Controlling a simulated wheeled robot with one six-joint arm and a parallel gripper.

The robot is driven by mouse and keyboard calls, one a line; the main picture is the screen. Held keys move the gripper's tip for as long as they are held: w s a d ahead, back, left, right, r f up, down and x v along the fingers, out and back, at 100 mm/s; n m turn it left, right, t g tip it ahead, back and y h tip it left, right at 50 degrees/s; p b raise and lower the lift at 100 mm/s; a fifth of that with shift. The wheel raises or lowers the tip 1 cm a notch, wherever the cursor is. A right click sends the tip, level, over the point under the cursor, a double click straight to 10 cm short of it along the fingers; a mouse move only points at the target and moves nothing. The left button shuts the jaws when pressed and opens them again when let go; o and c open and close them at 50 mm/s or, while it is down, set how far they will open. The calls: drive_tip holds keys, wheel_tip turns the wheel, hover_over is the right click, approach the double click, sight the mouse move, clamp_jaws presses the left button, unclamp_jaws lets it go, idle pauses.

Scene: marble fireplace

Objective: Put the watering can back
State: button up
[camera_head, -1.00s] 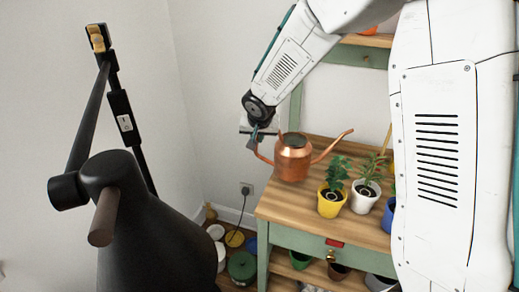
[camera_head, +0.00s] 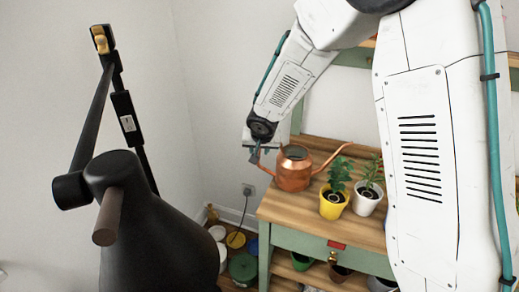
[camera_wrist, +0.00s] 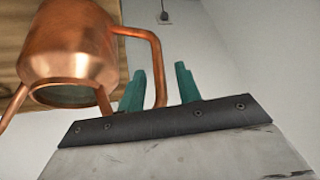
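The copper watering can (camera_head: 293,170) is upright on the wooden top of the green plant table (camera_head: 285,209), at its back left, spout to the right and handle to the left. It fills the upper left of the wrist view (camera_wrist: 75,45). My gripper (camera_wrist: 160,73) is at the handle, with its teal fingers apart. The handle runs between the fingers with a gap visible beside it. In the head view my gripper (camera_head: 255,153) is small, just left of the can. The handle's lower part in the wrist view is hidden behind the gripper's dark bar.
A yellow pot (camera_head: 333,205) and a white pot (camera_head: 366,199) with plants stand right of the can. Pots and lids lie on the floor and lower shelf. A wall outlet (camera_head: 248,189) is left of the table. My arm covers the right side.

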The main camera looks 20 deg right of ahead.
drive_tip(key=s+d+r+g, duration=0.1)
drive_tip(key=s+d+r, duration=0.3)
drive_tip(key=s+r, duration=1)
drive_tip(key=s+d+r+n+g, duration=0.1)
drive_tip(key=s+r+g, duration=0.1)
drive_tip(key=s, duration=1.1)
drive_tip(key=s+d+r+n+g, duration=0.2)
drive_tip(key=s, duration=1.1)
drive_tip(key=shift+s+d+r+y, duration=0.15)
drive_tip(key=shift+s+r+y, duration=0.15)
drive_tip(key=shift+s+y, duration=0.1)
